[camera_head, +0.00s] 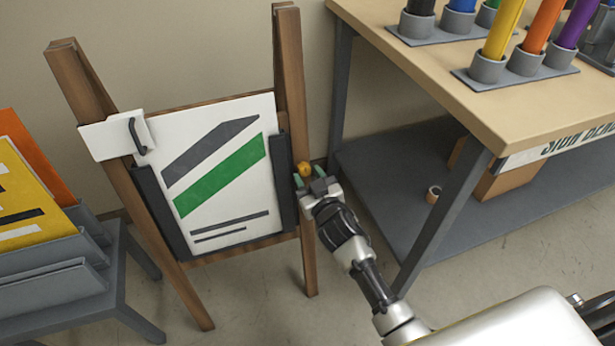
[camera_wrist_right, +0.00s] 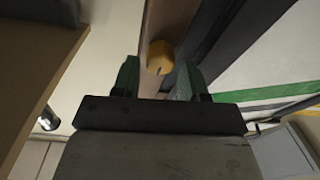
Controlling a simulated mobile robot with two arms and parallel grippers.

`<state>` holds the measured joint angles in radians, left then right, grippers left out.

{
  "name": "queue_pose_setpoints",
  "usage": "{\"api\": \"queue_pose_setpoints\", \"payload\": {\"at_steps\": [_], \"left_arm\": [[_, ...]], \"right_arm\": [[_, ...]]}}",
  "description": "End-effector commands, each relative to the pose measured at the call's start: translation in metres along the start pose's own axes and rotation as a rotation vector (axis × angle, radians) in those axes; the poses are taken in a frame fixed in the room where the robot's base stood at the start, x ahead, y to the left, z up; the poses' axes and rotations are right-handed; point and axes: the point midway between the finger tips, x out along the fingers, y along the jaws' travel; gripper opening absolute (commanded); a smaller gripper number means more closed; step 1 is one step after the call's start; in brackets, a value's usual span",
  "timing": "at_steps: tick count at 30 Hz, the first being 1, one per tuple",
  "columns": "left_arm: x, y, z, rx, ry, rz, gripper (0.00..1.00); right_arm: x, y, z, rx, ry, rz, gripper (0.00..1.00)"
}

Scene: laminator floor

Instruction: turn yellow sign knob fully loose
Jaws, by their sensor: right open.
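The yellow knob (camera_head: 305,169) sits on the right side of the wooden easel, beside the dark clamp bar (camera_head: 287,185) along the sign's right edge. The sign (camera_head: 219,170) is white with a dark grey and a green stripe. My right gripper (camera_head: 313,181) is at the knob, just below and in front of it. In the right wrist view the knob (camera_wrist_right: 161,58) shows ahead between the two green-tipped fingers of my open gripper (camera_wrist_right: 157,80). I cannot tell whether a finger touches it. My left gripper is not in view.
The wooden easel (camera_head: 304,270) stands against the wall. A workbench (camera_head: 430,75) with coloured rolls in grey holders (camera_head: 487,68) is at the right, its lower shelf (camera_head: 395,185) beside my arm. A grey rack (camera_head: 55,265) with yellow and orange boards is at the left.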

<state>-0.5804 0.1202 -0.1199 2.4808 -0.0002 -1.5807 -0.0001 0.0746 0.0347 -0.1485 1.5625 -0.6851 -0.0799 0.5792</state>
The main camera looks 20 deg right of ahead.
Motion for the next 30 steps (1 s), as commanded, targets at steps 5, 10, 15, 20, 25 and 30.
{"api": "queue_pose_setpoints", "payload": {"at_steps": [5,10,15,20,25,30], "left_arm": [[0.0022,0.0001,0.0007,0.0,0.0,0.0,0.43],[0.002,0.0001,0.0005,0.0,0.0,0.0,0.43],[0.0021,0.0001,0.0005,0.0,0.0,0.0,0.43],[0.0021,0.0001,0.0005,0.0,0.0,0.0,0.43],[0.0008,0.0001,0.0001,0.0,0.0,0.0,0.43],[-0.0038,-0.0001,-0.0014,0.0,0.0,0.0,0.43]], "right_arm": [[0.0103,0.0002,0.0,-0.001,0.0,0.0,0.43],[0.0107,0.0002,-0.0001,-0.001,-0.001,0.0,0.43],[0.0106,0.0002,-0.0001,0.0,-0.001,0.0,0.3],[0.0104,0.0002,0.0,0.0,-0.001,0.0,0.09],[0.0104,0.0003,-0.0004,-0.011,-0.001,-0.002,0.09],[0.0103,0.0006,-0.0012,-0.062,-0.004,-0.011,0.09]]}}
